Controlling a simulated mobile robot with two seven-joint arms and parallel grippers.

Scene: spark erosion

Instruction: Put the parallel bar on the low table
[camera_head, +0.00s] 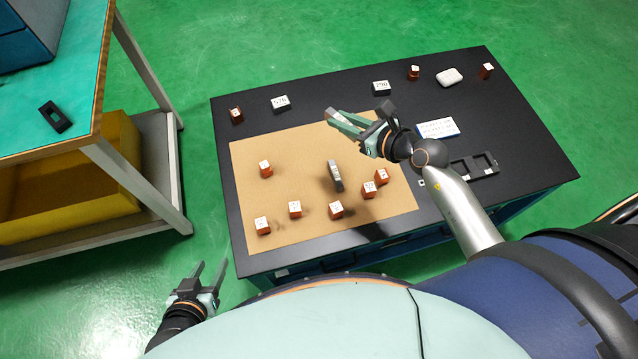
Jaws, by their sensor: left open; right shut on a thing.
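My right gripper (336,121) is above the back part of the low black table's tan mat, fingers pointing left. It is shut on a narrow greenish-grey piece, seemingly the parallel bar, mostly hidden and hard to tell from the fingers. The low table (300,88) is black-topped, with the tan mat (295,160) on it. My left gripper (208,272) is open and empty, in front of the table's left corner, above the floor.
Several orange-brown blocks (295,209) with white tops stand on the mat. Labelled grey blocks (280,103), a white rounded piece (449,77), a white-blue card (438,129) and a black tray (485,164) lie around it. A teal-topped bench (75,85) stands left.

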